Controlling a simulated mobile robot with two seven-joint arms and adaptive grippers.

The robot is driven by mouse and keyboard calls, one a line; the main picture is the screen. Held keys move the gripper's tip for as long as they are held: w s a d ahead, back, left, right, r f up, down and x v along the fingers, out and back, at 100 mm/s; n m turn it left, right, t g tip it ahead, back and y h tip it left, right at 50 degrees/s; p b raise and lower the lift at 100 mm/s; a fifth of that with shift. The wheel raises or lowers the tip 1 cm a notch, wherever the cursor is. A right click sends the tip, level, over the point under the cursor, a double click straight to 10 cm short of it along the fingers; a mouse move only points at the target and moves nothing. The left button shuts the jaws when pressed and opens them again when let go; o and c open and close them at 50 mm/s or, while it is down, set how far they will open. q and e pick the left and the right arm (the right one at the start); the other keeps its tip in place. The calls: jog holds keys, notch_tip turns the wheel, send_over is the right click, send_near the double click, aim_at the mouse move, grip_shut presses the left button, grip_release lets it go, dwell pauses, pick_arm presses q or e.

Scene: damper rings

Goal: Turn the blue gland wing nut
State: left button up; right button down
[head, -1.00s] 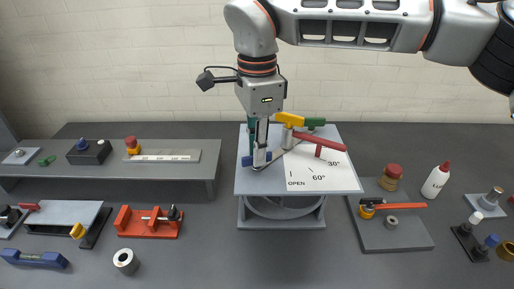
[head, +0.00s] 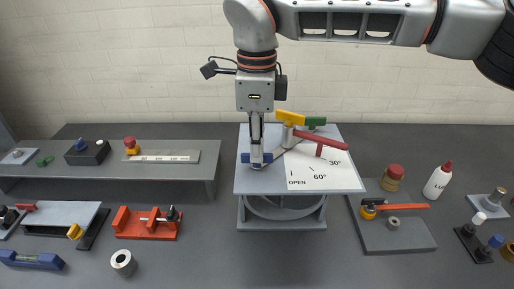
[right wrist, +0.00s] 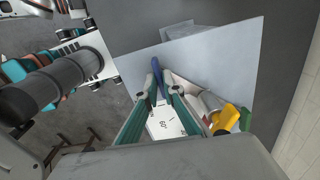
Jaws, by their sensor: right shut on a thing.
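The blue gland wing nut (head: 245,158) is at the left part of the light grey plate (head: 262,184) on a stand in the head view. Its two wings show on either side of my right gripper (head: 257,163), which points straight down and is shut on it. In the right wrist view the blue wing nut (right wrist: 156,65) shows at the tips of my right gripper (right wrist: 163,88), whose fingers hide part of it. My left gripper is not in view.
A yellow handle (head: 290,117), a green handle (head: 316,121) and a red lever (head: 321,140) stand close to the right of the gripper. A white angle scale (head: 320,172) lies in front. A low bench (head: 190,173) is at the left.

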jog(key=c, duration=2.2)
grip_release()
notch_tip(320, 180, up, 12)
jog(key=shift+r, duration=0.1)
